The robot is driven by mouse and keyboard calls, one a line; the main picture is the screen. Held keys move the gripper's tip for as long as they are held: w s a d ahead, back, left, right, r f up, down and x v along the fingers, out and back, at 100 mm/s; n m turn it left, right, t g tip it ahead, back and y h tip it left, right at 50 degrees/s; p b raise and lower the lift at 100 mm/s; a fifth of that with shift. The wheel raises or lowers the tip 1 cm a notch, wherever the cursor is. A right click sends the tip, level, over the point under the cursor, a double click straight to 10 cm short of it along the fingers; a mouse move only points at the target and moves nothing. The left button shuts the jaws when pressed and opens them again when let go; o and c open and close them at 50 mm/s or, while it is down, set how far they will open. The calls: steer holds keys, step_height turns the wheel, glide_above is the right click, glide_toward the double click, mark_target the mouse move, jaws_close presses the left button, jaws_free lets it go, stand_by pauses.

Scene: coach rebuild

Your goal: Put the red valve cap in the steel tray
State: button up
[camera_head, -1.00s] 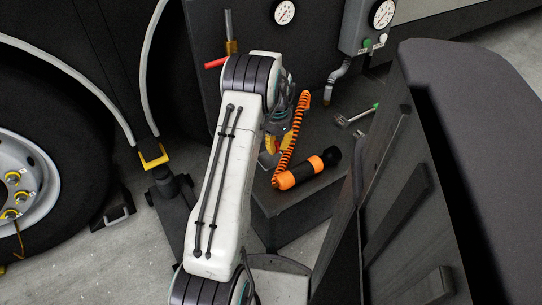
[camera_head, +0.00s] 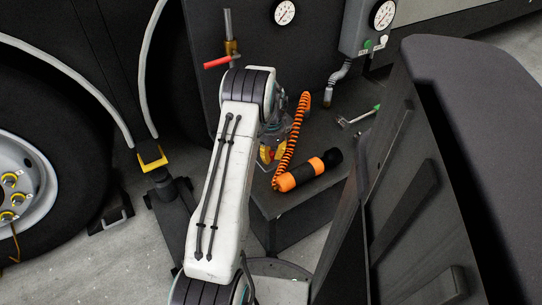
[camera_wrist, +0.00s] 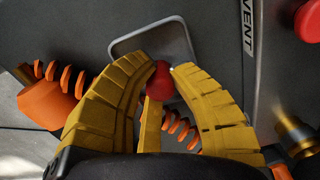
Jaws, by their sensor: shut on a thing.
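The red valve cap (camera_wrist: 161,79) is between the yellow fingertips of my gripper (camera_wrist: 165,76) in the wrist view, and the gripper is shut on it. A pale, rounded metal rim (camera_wrist: 146,29) lies beyond the fingertips in that view; it looks like the steel tray, but the fingers hide much of it. In the head view my gripper (camera_head: 270,151) is low over the dark step, left of the orange coil, partly hidden by my arm. The cap cannot be made out there.
An orange and black cylinder (camera_head: 304,173) with a coiled orange hose (camera_head: 291,135) lies on the dark step (camera_head: 285,209), close right of my gripper. A red-handled brass valve (camera_head: 230,56) stands behind my arm. A dark panel (camera_head: 415,190) rises at right.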

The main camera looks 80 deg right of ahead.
mark_target(271, 152)
steer(key=shift+f, duration=0.1)
steer(key=o, duration=0.8)
step_height(271, 152, up, 12)
steer(key=p, duration=0.3)
steer(key=shift+r, duration=0.2)
